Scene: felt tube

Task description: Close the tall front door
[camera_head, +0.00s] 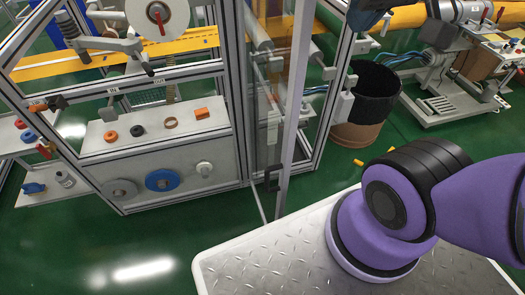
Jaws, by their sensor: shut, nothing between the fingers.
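The tall front door (291,110) is a clear panel in a narrow aluminium frame, right of the machine's middle post. It stands open, swung out from the machine toward me. Its free edge is a tall grey upright, and its lower end is near the front edge of my platform. A black handle (272,178) sits low on the door beside that upright. The door's top is cut off by the picture's edge. My purple arm shows at the right, and a dark part of it enters at the top. My gripper's fingers are not visible.
A machine shelf (155,130) with small rings and an orange block is left of the door. A dark bin (365,100) and another machine (465,75) stand to the right. Small orange pieces (358,162) lie on the green floor. Floor at front left (100,235) is clear.

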